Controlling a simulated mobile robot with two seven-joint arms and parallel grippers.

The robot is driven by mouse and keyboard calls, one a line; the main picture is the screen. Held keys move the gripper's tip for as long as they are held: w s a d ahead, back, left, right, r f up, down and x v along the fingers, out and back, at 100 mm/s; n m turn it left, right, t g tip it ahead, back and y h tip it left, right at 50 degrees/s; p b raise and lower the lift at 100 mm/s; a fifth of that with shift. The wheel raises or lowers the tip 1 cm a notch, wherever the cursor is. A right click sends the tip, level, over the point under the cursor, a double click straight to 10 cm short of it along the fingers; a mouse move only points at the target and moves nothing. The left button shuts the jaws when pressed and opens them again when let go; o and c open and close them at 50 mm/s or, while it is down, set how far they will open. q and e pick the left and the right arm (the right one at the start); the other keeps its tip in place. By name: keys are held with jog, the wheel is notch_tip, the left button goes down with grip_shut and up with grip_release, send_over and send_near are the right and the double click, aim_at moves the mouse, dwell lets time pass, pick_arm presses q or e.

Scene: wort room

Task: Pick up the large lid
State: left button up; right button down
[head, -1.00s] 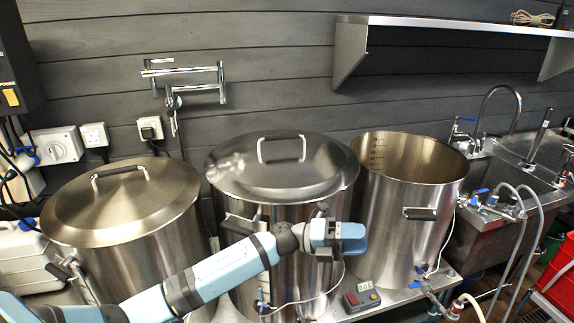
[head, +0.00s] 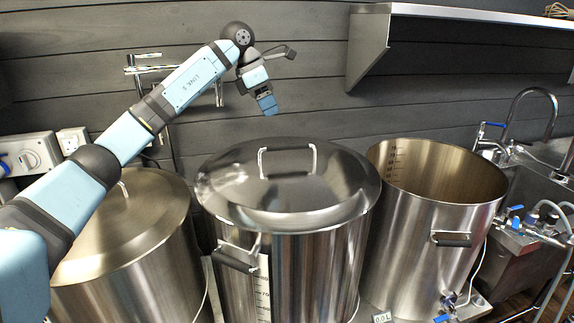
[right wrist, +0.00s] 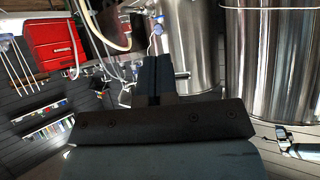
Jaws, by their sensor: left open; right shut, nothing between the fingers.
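A large round steel lid (head: 235,190) with an upright bar handle (head: 287,160) lies on the middle pot (head: 310,270). A second domed steel lid (head: 150,220) lies on the left pot, partly hidden behind my left arm. My left gripper (head: 267,104) is above and behind the middle lid's handle, pointing down, apart from it, open and empty. My right gripper (right wrist: 160,78) shows only in the right wrist view, shut and empty, with steel pots beyond it. It does not touch either lid.
An open, lidless pot (head: 425,220) stands right of the middle one. A steel shelf (head: 460,12) juts from the wall above it. A wall-mounted pipe arm is behind my left arm. A sink with a tap (head: 530,110) is at the far right. A red box (right wrist: 50,45) shows in the right wrist view.

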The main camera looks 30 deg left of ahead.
aim_at(288, 148)
pick_arm(q)
jog(key=x, duration=0.8)
jog(key=shift+a, duration=0.1)
jog(key=p+x, duration=0.1)
jog(key=x, duration=0.3)
jog(key=shift+s+f, duration=0.1)
jog(key=shift+f, duration=0.2)
jog(key=shift+d+f, duration=0.2)
jog(key=shift+f, duration=0.1)
jog(key=shift+f, duration=0.25)
grip_shut()
jog(key=shift+r, duration=0.15)
